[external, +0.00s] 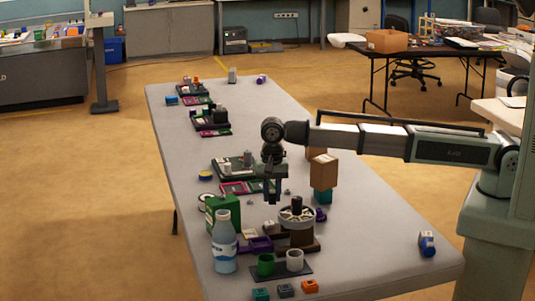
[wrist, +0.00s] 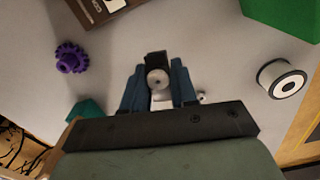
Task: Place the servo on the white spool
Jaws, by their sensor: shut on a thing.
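My gripper (wrist: 158,88) is shut on the servo (wrist: 155,62), a small black block with a pale round part facing the wrist camera. In the external view my gripper (external: 272,198) points down above the middle of the table, and the servo cannot be made out clearly between the dark fingers. The white spool (wrist: 292,86), with a dark centre, stands on the table at the right of the wrist view, apart from the gripper. In the external view, a small pale round thing by the green box (external: 203,197) is probably this spool.
The green box (external: 222,213) and a bottle (external: 224,243) stand left of my gripper. A reel stand (external: 296,222) is in front. The table's right front is mostly clear.

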